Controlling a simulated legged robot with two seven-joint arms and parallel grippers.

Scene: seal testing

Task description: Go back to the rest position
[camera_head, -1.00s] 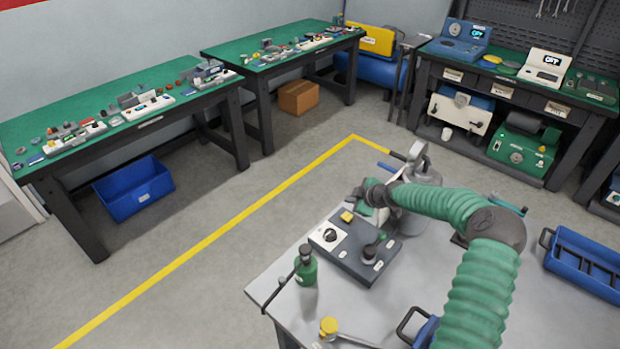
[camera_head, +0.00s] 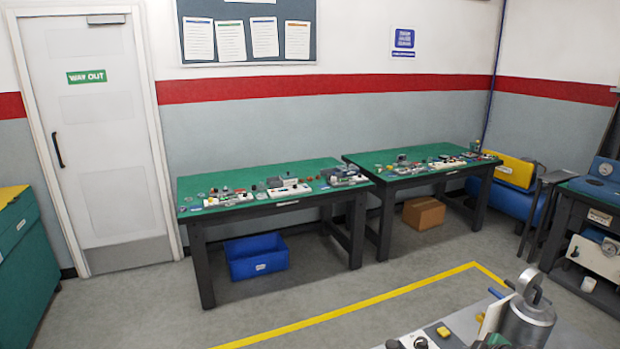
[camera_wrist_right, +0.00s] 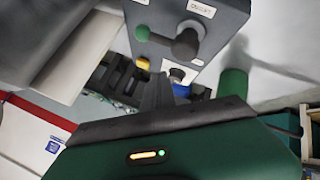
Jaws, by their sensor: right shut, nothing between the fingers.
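My right gripper (camera_wrist_right: 162,92) shows in the right wrist view with its dark fingers together and nothing between them. In the head view only the top edge of the box (camera_head: 440,338) shows at the bottom. Neither arm can be made out clearly there. My left gripper is in no view.
A metal canister (camera_head: 526,322) with a ring on top stands at the head view's lower right. A green cylinder (camera_wrist_right: 233,83) stands beside the box in the wrist view. Two green-topped benches (camera_head: 265,182) line the wall. The floor (camera_head: 330,280) before them is clear.

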